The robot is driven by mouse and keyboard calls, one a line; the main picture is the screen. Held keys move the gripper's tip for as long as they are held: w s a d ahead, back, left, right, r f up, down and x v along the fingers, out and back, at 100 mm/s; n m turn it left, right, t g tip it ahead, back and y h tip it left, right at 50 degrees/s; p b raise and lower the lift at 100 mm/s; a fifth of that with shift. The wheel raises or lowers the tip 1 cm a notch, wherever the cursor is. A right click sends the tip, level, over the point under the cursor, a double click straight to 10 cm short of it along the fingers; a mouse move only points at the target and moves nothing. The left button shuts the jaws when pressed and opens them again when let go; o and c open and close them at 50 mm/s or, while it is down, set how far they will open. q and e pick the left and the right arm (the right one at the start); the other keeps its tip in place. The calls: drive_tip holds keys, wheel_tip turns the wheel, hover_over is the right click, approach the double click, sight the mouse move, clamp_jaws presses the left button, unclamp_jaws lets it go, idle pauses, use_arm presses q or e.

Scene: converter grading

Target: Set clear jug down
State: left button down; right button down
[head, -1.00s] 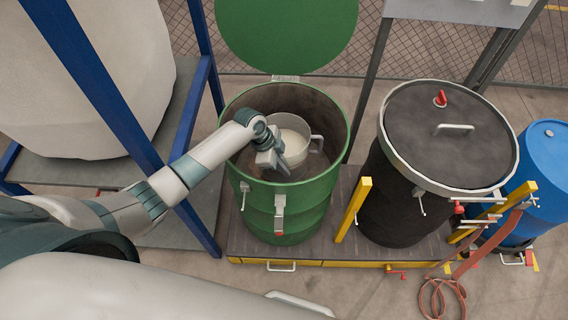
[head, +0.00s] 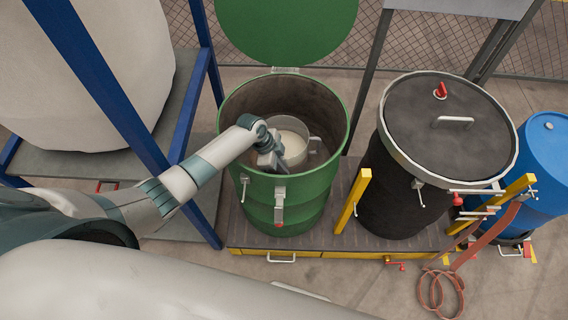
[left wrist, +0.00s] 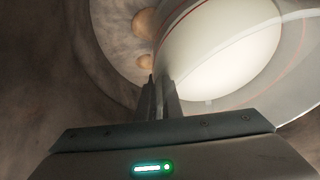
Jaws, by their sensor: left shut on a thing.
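The clear jug (head: 294,138), with whitish contents, is inside the open green drum (head: 300,195), below its rim. It also shows large in the left wrist view (left wrist: 225,50), where its see-through wall has a thin red line. My left gripper (head: 274,160) reaches down into the drum on the near left side of the jug. Its fingers (left wrist: 160,98) are closed together on the jug's edge or handle; exactly which part is hard to tell. The jug's underside and whether it touches anything below are hidden. My right gripper is not in view.
The drum's green lid (head: 290,25) stands open behind it. A black lidded drum (head: 400,200) is to the right, with a yellow post (head: 354,200) between. A blue drum (head: 545,170) and a red hose (head: 440,290) are farther right.

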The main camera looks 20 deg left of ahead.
use_arm(q)
drive_tip(key=shift+w+f, duration=0.15)
drive_tip(key=shift+f, duration=0.25)
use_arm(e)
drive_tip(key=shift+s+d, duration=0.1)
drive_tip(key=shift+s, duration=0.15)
use_arm(q)
drive_tip(key=c, duration=1.9)
unclamp_jaws()
drive_tip(key=shift+s+f, duration=0.2)
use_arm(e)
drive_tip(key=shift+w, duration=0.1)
use_arm(q)
drive_tip(key=shift+r, duration=0.2)
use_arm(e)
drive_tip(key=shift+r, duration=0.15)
